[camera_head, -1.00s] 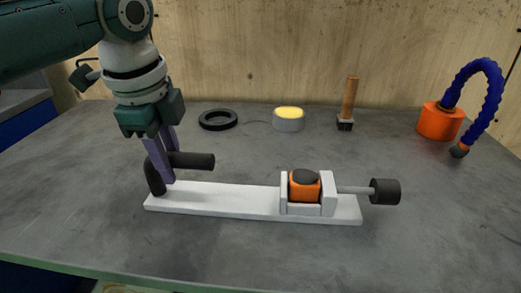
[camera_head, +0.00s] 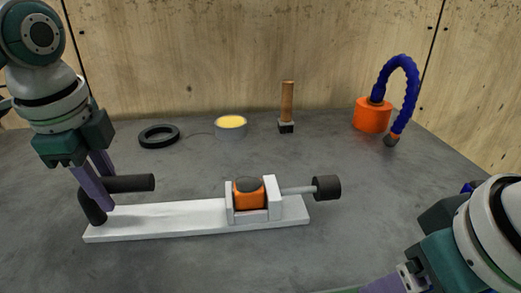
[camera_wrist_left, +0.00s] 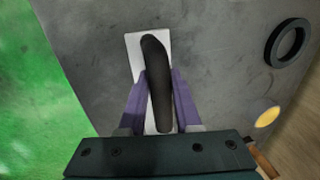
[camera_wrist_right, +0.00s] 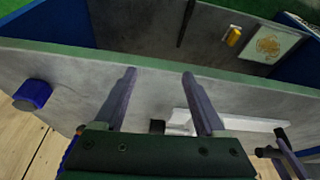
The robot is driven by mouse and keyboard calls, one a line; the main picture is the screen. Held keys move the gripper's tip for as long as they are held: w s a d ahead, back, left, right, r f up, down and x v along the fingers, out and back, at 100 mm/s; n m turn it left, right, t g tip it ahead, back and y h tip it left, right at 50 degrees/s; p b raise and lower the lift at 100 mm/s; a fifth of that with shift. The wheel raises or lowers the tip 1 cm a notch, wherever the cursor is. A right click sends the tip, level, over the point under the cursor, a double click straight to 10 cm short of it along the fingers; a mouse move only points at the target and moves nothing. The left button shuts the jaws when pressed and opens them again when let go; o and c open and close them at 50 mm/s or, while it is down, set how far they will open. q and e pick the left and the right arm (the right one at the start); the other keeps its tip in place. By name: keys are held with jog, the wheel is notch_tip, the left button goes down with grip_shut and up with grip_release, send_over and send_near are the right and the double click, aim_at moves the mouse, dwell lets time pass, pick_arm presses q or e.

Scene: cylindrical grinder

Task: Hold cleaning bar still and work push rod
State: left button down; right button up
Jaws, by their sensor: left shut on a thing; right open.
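The cleaning bar is a long white base (camera_head: 165,218) lying on the grey table, with a black bent handle (camera_head: 130,183) at its left end. My left gripper (camera_head: 99,190) is shut on this handle; the left wrist view shows the handle (camera_wrist_left: 156,85) between its fingers. Near the right end of the base, a white clamp (camera_head: 272,207) holds an orange block (camera_head: 249,195) with a dark top. The push rod (camera_head: 298,190) sticks out to the right of the clamp and ends in a black knob (camera_head: 327,188). My right gripper (camera_wrist_right: 159,75) is open and empty, apart from the knob (camera_wrist_right: 157,127).
Behind the bar stand a black ring (camera_head: 159,136), a grey round pot with a yellow top (camera_head: 230,127), a wooden-handled brush (camera_head: 287,108) and an orange pot with a blue hose (camera_head: 372,115). A plywood wall (camera_head: 200,60) closes the back.

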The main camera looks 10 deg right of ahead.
jog(key=w+a+r, duration=0.1)
jog(key=w+r, duration=0.5)
jog(key=w, duration=0.3)
jog(key=m, duration=0.1)
send_near(328, 179)
jog(key=x, duration=1)
jog(key=shift+w+f, duration=0.1)
jog(key=shift+f, duration=0.15)
jog(key=shift+t, duration=0.3)
grip_shut()
